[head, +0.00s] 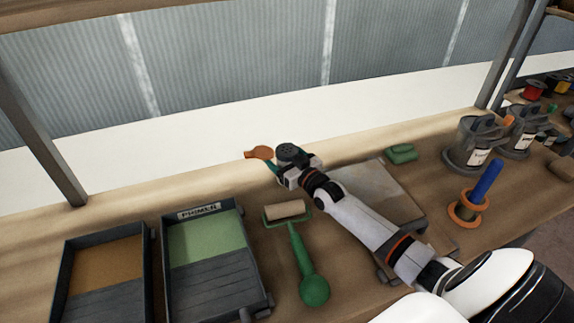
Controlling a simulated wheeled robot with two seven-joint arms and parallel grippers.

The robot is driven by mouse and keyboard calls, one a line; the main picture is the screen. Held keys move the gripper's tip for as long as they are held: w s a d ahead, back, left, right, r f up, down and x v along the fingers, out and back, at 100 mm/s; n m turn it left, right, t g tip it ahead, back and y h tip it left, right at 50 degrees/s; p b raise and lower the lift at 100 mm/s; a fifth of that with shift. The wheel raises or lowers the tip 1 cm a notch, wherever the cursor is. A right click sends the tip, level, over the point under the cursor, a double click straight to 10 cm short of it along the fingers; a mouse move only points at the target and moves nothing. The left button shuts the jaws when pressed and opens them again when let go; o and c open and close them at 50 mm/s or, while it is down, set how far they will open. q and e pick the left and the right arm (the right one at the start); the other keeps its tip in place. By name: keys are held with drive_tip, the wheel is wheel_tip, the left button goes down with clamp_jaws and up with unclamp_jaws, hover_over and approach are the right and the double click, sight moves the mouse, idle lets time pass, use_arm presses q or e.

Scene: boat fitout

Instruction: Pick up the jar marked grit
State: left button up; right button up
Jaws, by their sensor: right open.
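Two grey lidded jars stand at the right of the bench, a nearer one (473,146) and a farther one (522,134). Each has a pale label on its front, too small to read, so I cannot tell which is marked grit. My right gripper (279,172) is open over the back middle of the bench, well to the left of both jars. A dark round piece (290,152) shows right by it; I cannot tell whether they touch. My left gripper is out of view.
A tray marked primer (262,290), a brown-filled tray (66,290) and a roller with a green handle (297,250) lie left. An orange-brown disc (258,153) lies near the gripper. A blue-handled tool (488,181) stands before the jars; a green folded cloth (401,153) lies left of them.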

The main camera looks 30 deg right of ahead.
drive_tip(key=c, duration=1.1)
drive_tip(key=shift+o, duration=0.2)
drive_tip(key=shift+r, duration=0.2)
